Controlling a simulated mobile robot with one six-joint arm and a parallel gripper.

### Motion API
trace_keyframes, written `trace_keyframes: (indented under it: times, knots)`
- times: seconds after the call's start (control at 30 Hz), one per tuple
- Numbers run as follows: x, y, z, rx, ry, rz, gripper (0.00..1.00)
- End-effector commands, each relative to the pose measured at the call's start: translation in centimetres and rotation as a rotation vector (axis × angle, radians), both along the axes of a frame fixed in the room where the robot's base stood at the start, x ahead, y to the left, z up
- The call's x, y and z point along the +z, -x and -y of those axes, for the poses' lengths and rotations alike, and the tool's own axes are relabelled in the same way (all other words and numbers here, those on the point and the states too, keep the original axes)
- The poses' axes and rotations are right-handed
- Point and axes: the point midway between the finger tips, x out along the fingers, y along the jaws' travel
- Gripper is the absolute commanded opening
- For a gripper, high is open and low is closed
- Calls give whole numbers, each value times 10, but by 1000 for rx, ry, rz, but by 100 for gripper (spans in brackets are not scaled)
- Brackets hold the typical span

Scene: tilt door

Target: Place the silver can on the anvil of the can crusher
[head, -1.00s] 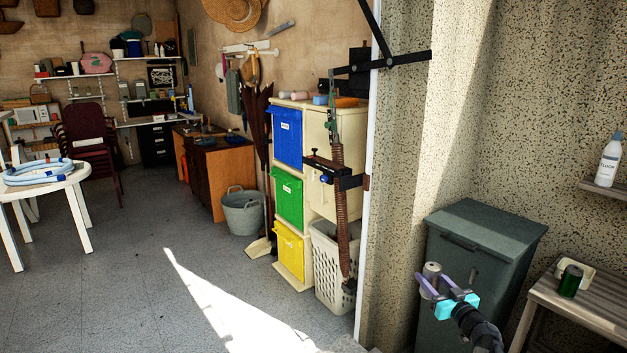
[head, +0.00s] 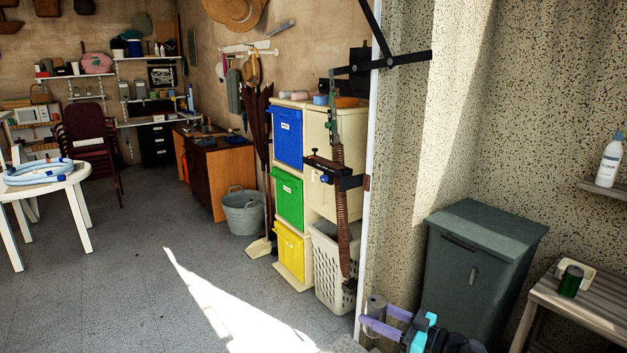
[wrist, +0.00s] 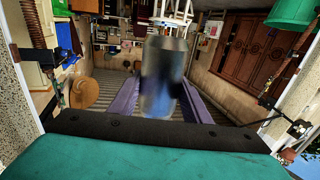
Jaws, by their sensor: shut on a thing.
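The silver can (head: 376,305) is at the lower middle-right of the head view, between the purple fingers of my gripper (head: 384,320). My gripper is shut on the can and holds it in the air near the white door post. In the wrist view, the can (wrist: 165,82) is blurred and stands between the two purple fingers of my gripper (wrist: 160,105). I cannot clearly pick out the can crusher or its anvil in either view.
A dark green bin (head: 480,275) stands right of my gripper. A wooden bench (head: 585,308) at the right edge bears a green can (head: 571,281). A white laundry basket (head: 327,262) and coloured drawers (head: 288,200) stand behind the door post. Open floor lies left.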

Motion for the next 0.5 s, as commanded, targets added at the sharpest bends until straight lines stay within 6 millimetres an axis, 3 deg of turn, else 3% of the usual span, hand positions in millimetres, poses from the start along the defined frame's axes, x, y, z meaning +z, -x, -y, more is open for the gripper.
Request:
trace_keyframes:
  times: [0.33, 0.5]
  knots:
    - [1, 0, 0, 1, 1, 1, 22]
    - [12, 0, 0, 1, 2, 4, 22]
